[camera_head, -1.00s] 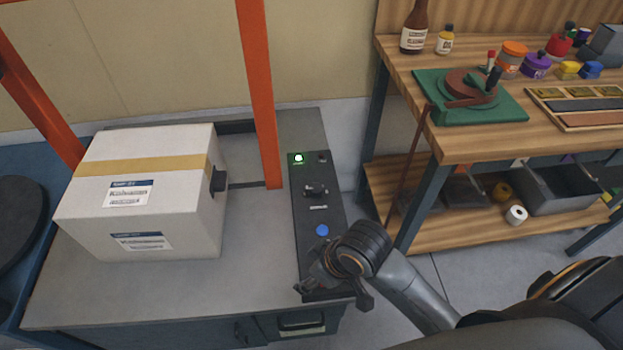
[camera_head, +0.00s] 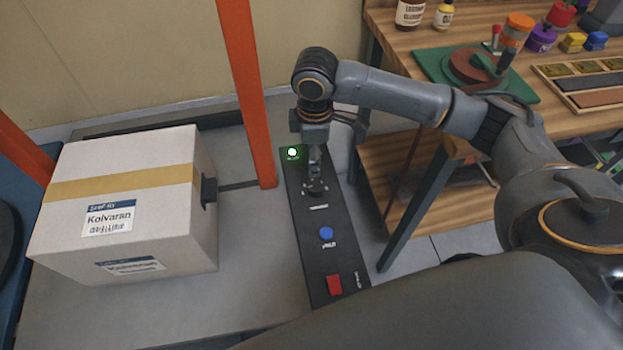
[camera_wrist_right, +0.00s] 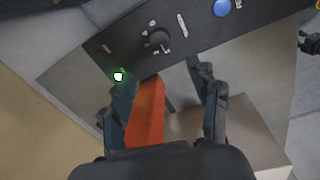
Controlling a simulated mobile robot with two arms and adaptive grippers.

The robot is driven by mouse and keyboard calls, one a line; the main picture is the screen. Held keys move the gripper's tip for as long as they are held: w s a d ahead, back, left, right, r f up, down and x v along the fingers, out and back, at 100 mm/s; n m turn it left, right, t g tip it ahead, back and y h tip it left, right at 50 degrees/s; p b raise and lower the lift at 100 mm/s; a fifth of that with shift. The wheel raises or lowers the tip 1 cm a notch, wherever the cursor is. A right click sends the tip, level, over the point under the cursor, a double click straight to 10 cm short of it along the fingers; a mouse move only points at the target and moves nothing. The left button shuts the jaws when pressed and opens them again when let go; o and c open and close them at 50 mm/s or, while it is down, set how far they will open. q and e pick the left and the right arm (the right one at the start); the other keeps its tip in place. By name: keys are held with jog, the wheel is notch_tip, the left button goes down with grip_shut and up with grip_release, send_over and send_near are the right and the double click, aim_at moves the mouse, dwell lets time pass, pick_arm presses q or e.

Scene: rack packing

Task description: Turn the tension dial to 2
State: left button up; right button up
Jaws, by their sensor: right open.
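The tension dial (camera_head: 315,188) is a small dark knob on the black control panel (camera_head: 306,222), with a white label below it. It also shows in the right wrist view (camera_wrist_right: 159,38), with small white marks around it; their numbers are too small to read. My right gripper (camera_head: 316,165) points down at the dial from above and partly covers it. In the right wrist view its two fingers (camera_wrist_right: 156,76) are spread apart with nothing between them, and the dial lies beyond the tips. My left gripper is not in view.
A lit green lamp (camera_head: 292,152), a blue button (camera_head: 326,233) and a red switch (camera_head: 334,285) share the panel. An orange post (camera_head: 247,95) stands close left of it, near a white taped box (camera_head: 120,200). A wooden workbench (camera_head: 410,60) is at the right.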

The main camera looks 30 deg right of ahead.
aim_at(314, 186)
jog(key=f, duration=0.8)
jog(key=f+b, duration=0.1)
jog(key=f, duration=0.3)
jog(key=shift+w+d+f, duration=0.15)
jog(key=shift+w+f, duration=0.15)
jog(key=shift+f, duration=0.1)
jog(key=shift+c, duration=0.5)
jog(key=shift+r, duration=0.1)
jog(key=c, duration=1.1)
